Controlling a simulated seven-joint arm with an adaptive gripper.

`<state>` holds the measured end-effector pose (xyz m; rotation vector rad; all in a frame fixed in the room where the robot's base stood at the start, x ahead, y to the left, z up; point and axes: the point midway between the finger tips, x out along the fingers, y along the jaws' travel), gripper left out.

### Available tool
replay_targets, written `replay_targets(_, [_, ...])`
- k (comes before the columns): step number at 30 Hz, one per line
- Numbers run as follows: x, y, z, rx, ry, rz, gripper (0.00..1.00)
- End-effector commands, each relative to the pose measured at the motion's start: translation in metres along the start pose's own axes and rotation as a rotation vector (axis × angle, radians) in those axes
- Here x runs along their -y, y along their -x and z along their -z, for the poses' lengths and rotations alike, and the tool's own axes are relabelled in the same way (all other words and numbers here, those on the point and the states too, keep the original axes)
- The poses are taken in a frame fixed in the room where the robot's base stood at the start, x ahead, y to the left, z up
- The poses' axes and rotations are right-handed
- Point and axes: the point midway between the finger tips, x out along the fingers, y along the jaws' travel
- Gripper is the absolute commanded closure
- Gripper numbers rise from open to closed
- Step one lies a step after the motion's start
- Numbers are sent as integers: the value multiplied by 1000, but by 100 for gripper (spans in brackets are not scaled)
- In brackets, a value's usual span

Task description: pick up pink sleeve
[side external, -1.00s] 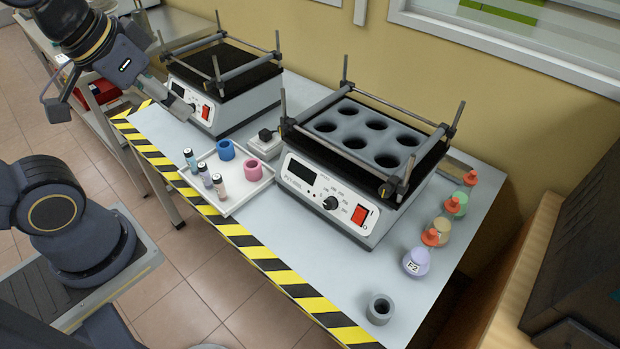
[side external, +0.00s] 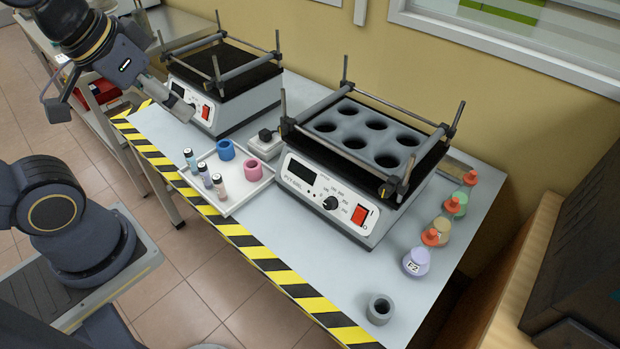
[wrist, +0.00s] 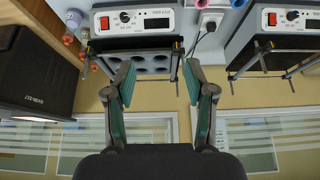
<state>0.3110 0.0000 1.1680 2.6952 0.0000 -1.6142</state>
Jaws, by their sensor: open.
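The pink sleeve (side external: 253,170) is a short, open-topped ring. It stands on a white tray (side external: 233,205) on the bench, to the right of the small vials. A blue sleeve (side external: 226,150) stands behind it on the same tray. In the wrist view a bit of pink sleeve (wrist: 201,4) shows at the top edge, mostly cut off. My gripper (side external: 118,108) is open and empty, up at the left of the side view, well apart from the sleeve. Its two spread fingers also show in the wrist view (wrist: 158,82).
Several small vials (side external: 204,175) stand on the tray's left side. A shaker with round holes (side external: 340,185) stands right of the tray, another shaker (side external: 222,85) behind it. Both have upright posts. Flasks with orange rings (side external: 416,262) and a grey ring (side external: 380,309) are at right.

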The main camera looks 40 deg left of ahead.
Motion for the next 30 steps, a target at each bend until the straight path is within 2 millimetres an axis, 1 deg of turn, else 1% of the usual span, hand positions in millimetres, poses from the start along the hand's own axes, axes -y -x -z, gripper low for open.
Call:
replay_targets(1, [0, 0, 0, 0, 0, 0, 37])
replay_targets(6, [0, 0, 0, 0, 0, 0, 19])
replay_targets(14, [0, 0, 0, 0, 0, 0, 19])
replay_targets(17, [0, 0, 6, -28, 3, -1, 19])
replay_targets(20, [-2, 4, 29, -126, 20, -12, 19])
replay_targets(21, [-2, 3, 43, -169, 37, -21, 19])
replay_targets(23, [1, -7, 66, -211, 75, -32, 19])
replay_targets(24, [4, -15, 79, -228, 102, -35, 19])
replay_targets(26, [11, -31, 95, -242, 143, -34, 19])
replay_targets(27, [16, -43, 105, -245, 171, -30, 19])
replay_targets(29, [26, -65, 117, -246, 213, -18, 19])
replay_targets(30, [33, -82, 123, -239, 242, -6, 19])
